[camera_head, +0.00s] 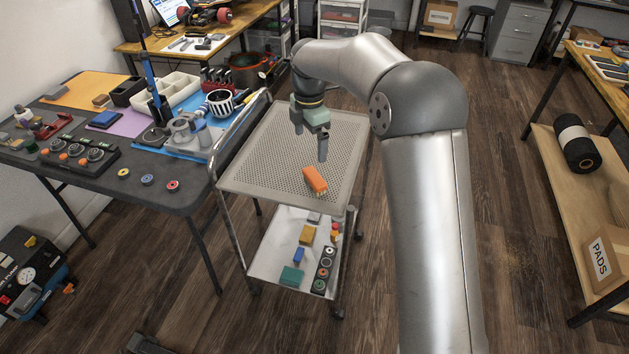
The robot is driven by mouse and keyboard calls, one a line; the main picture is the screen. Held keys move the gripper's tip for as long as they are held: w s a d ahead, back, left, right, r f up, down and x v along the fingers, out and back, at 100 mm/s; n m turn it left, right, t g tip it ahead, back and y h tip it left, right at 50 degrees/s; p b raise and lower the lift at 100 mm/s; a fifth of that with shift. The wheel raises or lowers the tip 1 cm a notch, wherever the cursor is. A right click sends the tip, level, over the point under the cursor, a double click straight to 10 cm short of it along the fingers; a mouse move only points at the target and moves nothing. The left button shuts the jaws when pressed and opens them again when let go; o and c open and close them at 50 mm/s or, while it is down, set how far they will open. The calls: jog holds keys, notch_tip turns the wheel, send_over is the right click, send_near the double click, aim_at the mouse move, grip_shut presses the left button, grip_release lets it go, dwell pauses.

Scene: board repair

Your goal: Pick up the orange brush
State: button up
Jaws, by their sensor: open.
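The orange brush (315,179) lies on the perforated top shelf of a metal cart (262,172), near the shelf's front right part. Pale bristles show at its lower end. My gripper (311,147) hangs over the cart top, a little above and behind the brush in the picture, pointing down. Its fingers are apart and hold nothing. It does not appear to touch the brush, though its exact height above the shelf is hard to judge.
The cart's lower shelf (268,262) holds several small blocks and a dark wheel strip. A dark workbench (185,198) crowded with tools stands close on the left. A wooden shelf unit (550,170) stands at the right. Apart from the brush, the cart top is bare.

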send_over(315, 176)
jog(key=a, duration=0.1)
notch_tip(315, 176, down, 8)
jog(key=shift+a+f, duration=0.1)
jog(key=f, duration=0.2)
jog(key=d+f, duration=0.1)
jog(key=f, duration=0.1)
jog(key=shift+f, duration=0.6)
jog(key=c, duration=1)
jog(key=shift+r, duration=0.1)
